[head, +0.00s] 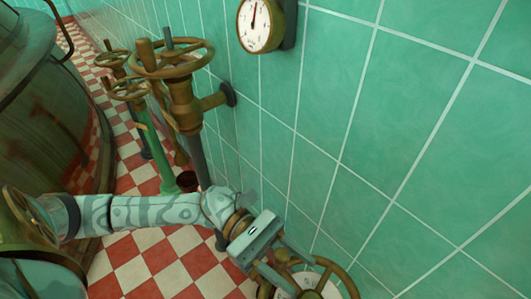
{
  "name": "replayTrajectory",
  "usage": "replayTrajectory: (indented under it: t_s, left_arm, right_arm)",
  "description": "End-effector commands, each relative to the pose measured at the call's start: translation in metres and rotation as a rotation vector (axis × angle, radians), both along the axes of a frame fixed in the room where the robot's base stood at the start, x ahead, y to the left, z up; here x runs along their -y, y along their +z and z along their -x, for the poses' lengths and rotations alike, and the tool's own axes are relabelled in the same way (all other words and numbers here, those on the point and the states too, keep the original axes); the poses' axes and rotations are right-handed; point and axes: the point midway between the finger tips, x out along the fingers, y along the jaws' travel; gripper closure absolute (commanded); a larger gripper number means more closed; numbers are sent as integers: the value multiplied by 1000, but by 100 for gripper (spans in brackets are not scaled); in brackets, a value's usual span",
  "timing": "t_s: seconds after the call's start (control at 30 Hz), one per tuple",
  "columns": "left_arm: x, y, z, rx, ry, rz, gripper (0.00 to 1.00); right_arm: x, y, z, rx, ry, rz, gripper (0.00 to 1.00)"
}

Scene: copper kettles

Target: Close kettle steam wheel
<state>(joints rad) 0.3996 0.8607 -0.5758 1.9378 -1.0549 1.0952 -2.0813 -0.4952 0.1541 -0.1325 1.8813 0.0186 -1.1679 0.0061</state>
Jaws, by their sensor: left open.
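A brass handwheel (345,279) with a pale hub plate shows at the bottom edge, close to the green tiled wall; its lower part is cut off by the frame. My left gripper (296,276) is open, with its fingers reaching over the left part of this wheel. I cannot tell whether they touch the rim. Farther back, a large brass handwheel (172,60) sits on an upright valve that joins the wall. Smaller brass handwheels (128,89) stand to its left. No label shows which one is the steam wheel. My right gripper is not in view.
A round white gauge (261,24) hangs on the tiled wall (400,130) above. A large dark copper kettle (50,120) stands at the left. A green upright pipe (160,150) rises from the red and white checkered floor (150,255), which is open below my left arm.

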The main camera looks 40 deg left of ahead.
Motion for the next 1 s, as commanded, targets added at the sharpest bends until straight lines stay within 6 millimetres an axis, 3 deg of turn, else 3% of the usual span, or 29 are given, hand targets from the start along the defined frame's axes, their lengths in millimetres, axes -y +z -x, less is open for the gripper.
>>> replayTrajectory:
  t_s: [0.2, 0.27, 0.7, 0.83, 1.0]
  left_arm:
    - [-15, 0, 0, -1, 1, -5, 55]
    - [-27, 0, 0, -1, 2, -5, 55]
    - [-138, 0, -3, -1, 3, -3, 55]
    - [-155, -1, -3, 0, 1, -1, 55]
    - [-163, 0, -3, 1, 0, 1, 55]
  right_arm:
    - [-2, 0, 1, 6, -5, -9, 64]
    - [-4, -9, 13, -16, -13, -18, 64]
    - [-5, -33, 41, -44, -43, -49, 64]
    - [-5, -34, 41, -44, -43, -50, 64]
    - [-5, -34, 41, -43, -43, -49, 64]
